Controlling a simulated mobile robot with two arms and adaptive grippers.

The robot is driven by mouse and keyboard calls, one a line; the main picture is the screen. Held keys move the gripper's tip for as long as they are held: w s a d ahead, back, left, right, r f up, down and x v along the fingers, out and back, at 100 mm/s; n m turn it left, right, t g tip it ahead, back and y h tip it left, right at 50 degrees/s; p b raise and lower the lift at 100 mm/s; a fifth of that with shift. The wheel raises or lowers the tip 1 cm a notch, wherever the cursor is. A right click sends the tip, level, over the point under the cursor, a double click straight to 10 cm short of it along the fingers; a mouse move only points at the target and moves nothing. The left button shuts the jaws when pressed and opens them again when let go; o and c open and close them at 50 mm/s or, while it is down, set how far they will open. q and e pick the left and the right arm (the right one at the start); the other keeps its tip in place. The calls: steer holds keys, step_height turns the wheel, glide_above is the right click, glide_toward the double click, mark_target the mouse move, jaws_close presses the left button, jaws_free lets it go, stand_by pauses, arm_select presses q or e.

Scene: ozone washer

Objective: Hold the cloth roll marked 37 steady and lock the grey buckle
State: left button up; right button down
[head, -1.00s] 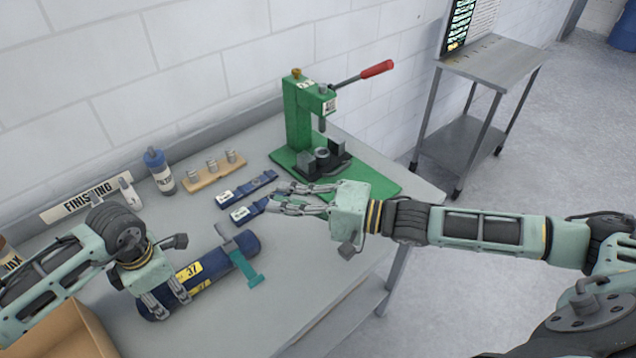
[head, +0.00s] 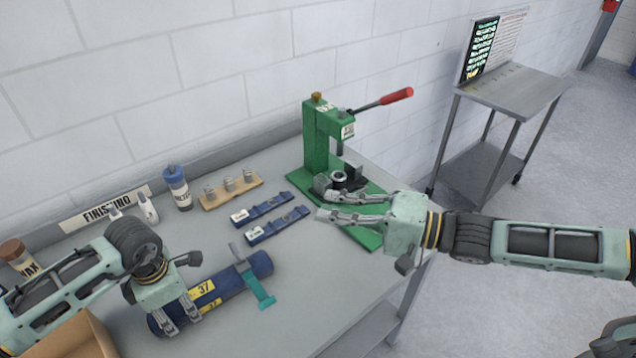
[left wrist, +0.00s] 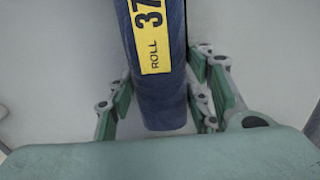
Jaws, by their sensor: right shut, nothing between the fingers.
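The cloth roll marked 37 (head: 222,287) is dark blue with yellow labels and lies on the grey table; its marked end also shows in the left wrist view (left wrist: 163,95). A teal strap (head: 262,289) crosses its right part, with the grey buckle (head: 238,256) on top, its tab sticking up. My right gripper (head: 326,206) is shut and empty, above the table by the green press base, apart from the roll and buckle.
A green press (head: 322,140) with a red handle stands behind my right gripper. Two blue tagged pieces (head: 277,223), a wooden block with metal pegs (head: 231,190) and a blue-capped bottle (head: 177,188) stand at the back. A cardboard box (head: 72,338) is at front left. The front middle table is clear.

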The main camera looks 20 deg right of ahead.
arm_select(q)
steer(key=o, duration=0.5)
steer(key=shift+r, duration=0.15)
